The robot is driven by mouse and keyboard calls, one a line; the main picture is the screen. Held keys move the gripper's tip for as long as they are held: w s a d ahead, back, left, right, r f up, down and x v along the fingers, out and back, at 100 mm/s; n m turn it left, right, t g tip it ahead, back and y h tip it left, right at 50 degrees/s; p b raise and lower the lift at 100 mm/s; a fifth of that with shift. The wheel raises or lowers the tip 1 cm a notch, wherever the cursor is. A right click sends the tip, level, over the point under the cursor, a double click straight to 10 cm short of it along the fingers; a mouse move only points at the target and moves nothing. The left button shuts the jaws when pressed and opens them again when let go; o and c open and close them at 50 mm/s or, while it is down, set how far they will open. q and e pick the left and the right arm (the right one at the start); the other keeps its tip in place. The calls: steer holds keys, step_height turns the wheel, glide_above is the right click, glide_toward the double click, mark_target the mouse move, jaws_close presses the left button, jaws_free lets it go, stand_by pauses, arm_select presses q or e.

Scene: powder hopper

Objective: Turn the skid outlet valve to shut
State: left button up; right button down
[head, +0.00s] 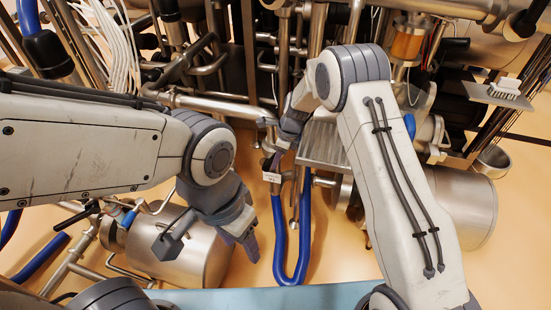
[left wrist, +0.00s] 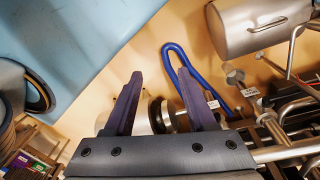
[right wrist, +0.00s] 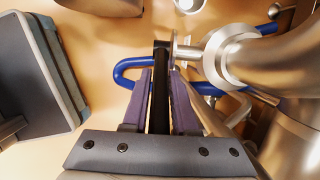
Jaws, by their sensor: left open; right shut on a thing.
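The valve's black lever handle (right wrist: 160,110) lies between the two fingers of my right gripper (right wrist: 161,82) in the right wrist view. The fingers are shut on it. A metal stem and pipe fitting (right wrist: 186,51) sit by its far end. In the head view my right gripper (head: 279,156) is at the pipework above a blue hose loop, and its fingers hide most of the handle. A small white tag (head: 272,177) hangs there. My left gripper (head: 246,238) is open and empty, apart from the valve, lower left; its spread fingers show in the left wrist view (left wrist: 165,98).
A blue hose (head: 291,265) hangs in a U below the right gripper. A steel cylinder (head: 185,250) lies behind my left gripper. Another steel drum (head: 465,208) stands right. Dense pipes fill the back. A pale blue surface (head: 270,298) is at the front. Tan floor lies between.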

arm_select(q)
steer(key=c, duration=0.4)
steer(key=shift+w, duration=0.55)
jaws_close()
steer(key=w+a+f+n+t+h, duration=0.2)
steer(key=w+t, duration=0.1)
steer(key=w, duration=0.8)
steer(key=w+a+f+n+t+h, duration=0.1)
steer(key=w+f+n+t+h, duration=0.15)
steer(key=w, duration=0.95)
steer(key=w+a+f+n+t+h, duration=0.1)
steer(key=w+a+f+n+t, duration=0.15)
steer(key=w, duration=0.85)
step_height(320, 180, down, 3)
steer(key=s+n+h, duration=0.2)
steer(key=h, duration=0.4)
steer(key=w+d+f, duration=0.3)
steer(key=d+f, duration=0.2)
steer(key=d, duration=0.5)
steer(key=shift+w+d+g, duration=0.15)
steer(key=shift+d+g, duration=0.05)
steer(key=shift+g, duration=0.2)
